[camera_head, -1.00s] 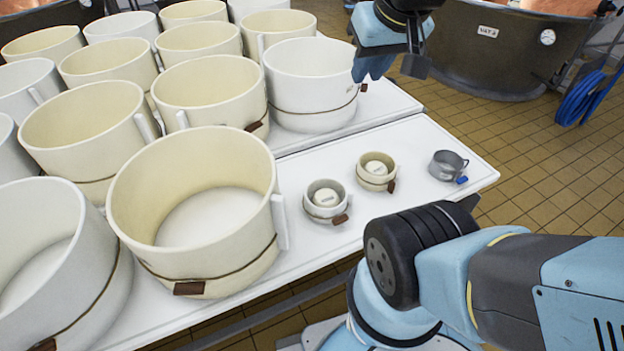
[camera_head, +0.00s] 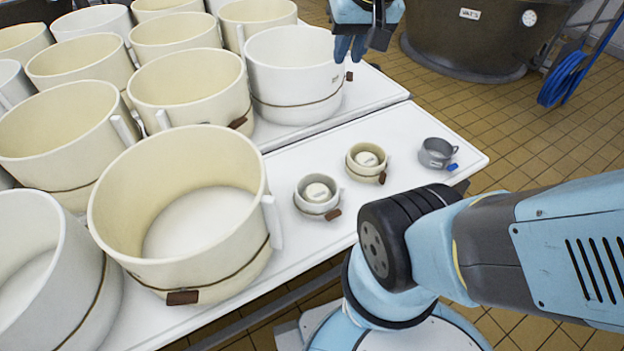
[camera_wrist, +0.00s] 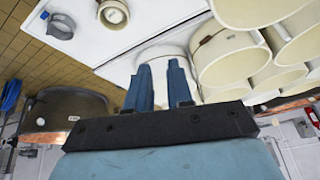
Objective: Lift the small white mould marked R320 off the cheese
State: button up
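The small white mould (camera_head: 332,205) stands upright at the table's near edge in the head view, around a round pale cheese (camera_head: 317,192). A dark brown tag hangs at its side. Its lettering is too small to read. A small cream mould (camera_head: 353,170) with another pale cheese stands just behind and right of it. My gripper (camera_head: 350,48) is at the top of the head view, beyond the small moulds and beside a large white mould. I cannot make out the small white mould there.
Large cream and white moulds (camera_head: 190,270) crowd the left of the table. A grey metal cup (camera_head: 437,153) with a blue tag stands at the right corner. White tabletop (camera_head: 400,125) is clear behind the small moulds. A dark vat (camera_head: 465,45) and a blue hose (camera_head: 562,78) are beyond.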

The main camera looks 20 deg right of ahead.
jog(key=w+f+m+g, duration=0.2)
jog(key=w+f+m, duration=0.2)
jog(key=w+f, duration=0.45)
jog(key=m+g, duration=0.3)
jog(key=m, duration=0.7)
send_over(308, 174)
notch_tip(308, 174, down, 30)
jog(key=f, duration=0.9)
jog(key=shift+w+d+f, duration=0.15)
jog(key=shift+d+f, duration=0.15)
jog(key=shift+a+f, duration=0.15)
jog(key=shift+f, duration=1.25)
jog(key=shift+a+f, duration=0.15)
jog(key=shift+f, duration=1.2)
grip_shut()
